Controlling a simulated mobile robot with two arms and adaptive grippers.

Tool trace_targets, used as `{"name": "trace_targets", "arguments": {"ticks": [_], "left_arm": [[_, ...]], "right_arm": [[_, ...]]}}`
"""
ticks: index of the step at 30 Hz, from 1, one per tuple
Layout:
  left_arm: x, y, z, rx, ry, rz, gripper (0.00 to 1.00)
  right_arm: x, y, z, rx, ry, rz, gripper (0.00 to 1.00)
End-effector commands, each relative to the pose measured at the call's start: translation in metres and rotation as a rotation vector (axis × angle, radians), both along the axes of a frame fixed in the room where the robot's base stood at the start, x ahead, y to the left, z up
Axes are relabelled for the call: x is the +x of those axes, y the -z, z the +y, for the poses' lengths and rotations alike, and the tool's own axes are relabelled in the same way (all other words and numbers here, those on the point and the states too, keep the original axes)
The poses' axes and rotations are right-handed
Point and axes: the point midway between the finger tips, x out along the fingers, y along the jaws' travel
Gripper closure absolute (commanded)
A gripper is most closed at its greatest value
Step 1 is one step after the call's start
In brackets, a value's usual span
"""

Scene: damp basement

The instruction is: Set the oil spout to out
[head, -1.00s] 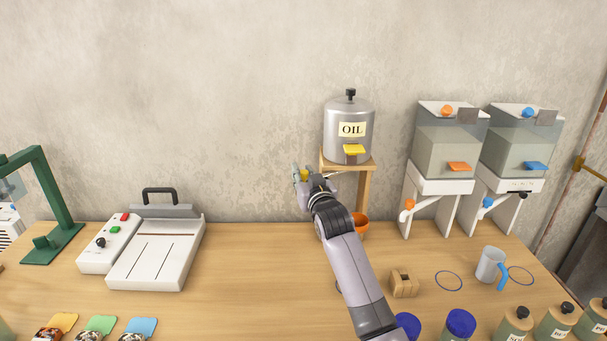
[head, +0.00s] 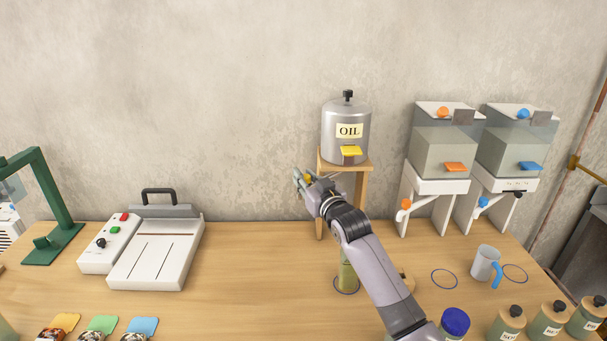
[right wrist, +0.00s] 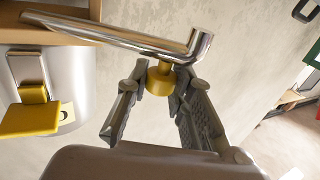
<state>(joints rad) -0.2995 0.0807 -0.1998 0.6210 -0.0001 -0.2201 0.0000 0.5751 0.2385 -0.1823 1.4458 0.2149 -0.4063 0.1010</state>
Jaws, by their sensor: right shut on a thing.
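The grey oil tank (head: 346,112) with a black top knob, OIL label and yellow tab (head: 351,151) stands on a wooden stand (head: 362,185). In the right wrist view its chrome spout (right wrist: 120,35) runs from the stand side and ends in a bent tip. A yellow knob (right wrist: 160,80) sits on the spout near that tip. My right gripper (right wrist: 158,88) has a finger on each side of the knob and is shut on it. In the head view the right gripper (head: 303,180) is left of the stand, and the spout is mostly hidden. My left gripper is out of view.
A green bottle (head: 347,272) stands in a ring mark below my right arm. Two dispensers (head: 440,165) and a mug (head: 485,263) are at right. A white sealer-like device (head: 155,250) is at left. The table between it and the arm is clear.

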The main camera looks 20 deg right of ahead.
Motion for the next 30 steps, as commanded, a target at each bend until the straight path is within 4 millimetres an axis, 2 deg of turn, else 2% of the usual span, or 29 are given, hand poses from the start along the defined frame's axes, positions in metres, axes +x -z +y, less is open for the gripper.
{"name": "trace_targets", "arguments": {"ticks": [6,7,16,26,30], "left_arm": [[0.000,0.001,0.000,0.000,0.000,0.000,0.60],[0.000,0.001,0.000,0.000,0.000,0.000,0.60],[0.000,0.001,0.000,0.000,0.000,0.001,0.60],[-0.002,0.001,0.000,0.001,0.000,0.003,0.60],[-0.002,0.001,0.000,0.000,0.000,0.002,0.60]], "right_arm": [[0.000,0.000,0.000,0.000,0.001,-0.001,1.00],[0.000,0.000,0.000,0.000,0.001,-0.001,0.77],[0.000,0.000,0.000,0.001,0.001,0.000,0.57],[-0.002,0.000,0.000,0.001,0.001,0.000,0.57],[-0.014,0.001,-0.002,0.000,0.001,0.000,0.57]]}}
